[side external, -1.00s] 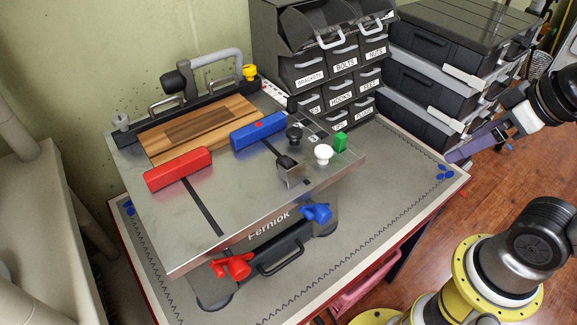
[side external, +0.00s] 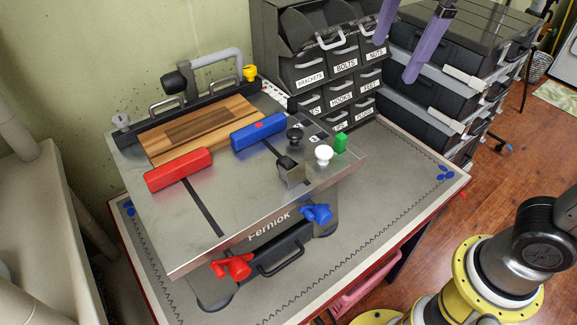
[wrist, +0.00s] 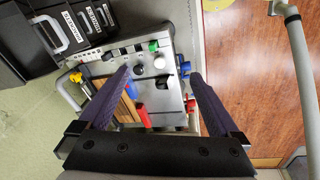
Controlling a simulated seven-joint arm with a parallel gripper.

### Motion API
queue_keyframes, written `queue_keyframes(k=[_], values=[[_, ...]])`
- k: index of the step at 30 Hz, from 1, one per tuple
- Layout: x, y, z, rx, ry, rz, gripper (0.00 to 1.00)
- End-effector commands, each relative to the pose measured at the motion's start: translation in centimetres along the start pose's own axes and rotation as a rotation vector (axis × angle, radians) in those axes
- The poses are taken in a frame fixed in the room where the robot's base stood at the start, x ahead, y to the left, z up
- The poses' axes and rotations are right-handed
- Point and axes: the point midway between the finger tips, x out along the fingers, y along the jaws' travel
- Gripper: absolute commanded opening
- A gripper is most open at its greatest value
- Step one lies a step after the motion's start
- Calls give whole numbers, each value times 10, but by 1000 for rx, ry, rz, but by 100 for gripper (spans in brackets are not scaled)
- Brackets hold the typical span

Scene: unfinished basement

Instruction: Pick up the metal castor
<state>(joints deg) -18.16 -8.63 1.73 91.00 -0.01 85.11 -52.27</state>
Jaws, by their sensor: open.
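The metal castor (side external: 291,173), a small silver bracket with a black top, stands on the grey metal worktop (side external: 235,215), near its front edge. In the wrist view the castor (wrist: 161,82) appears small and dark, between the finger lines and well beyond them. My gripper (side external: 396,61) is open and empty, with two purple fingers pointing down in front of the drawer cabinets, high and to the right of the castor. Its fingers also show in the wrist view (wrist: 160,74). Nothing lies in its grasp.
Near the castor are a white knob (side external: 323,153), a black knob (side external: 294,135) and a green block (side external: 341,143). A blue block (side external: 258,130) and red block (side external: 178,168) lie further left. Labelled drawers (side external: 340,75) stand behind. The worktop's front left is clear.

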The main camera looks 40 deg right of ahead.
Motion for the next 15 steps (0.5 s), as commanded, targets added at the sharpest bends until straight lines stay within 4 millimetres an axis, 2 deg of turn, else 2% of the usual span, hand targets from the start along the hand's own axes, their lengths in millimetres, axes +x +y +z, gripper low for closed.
queue_keyframes(k=[1, 3, 6, 9, 12, 15], values=[[5, 7, -25, -81, -12, -30, 98], [13, 12, -55, -174, -26, -64, 98], [29, 13, -93, -263, -43, -102, 98], [47, 10, -123, -316, -57, -128, 98], [65, 1, -139, -355, -78, -157, 98], [75, -7, -145, -376, -89, -172, 98]])
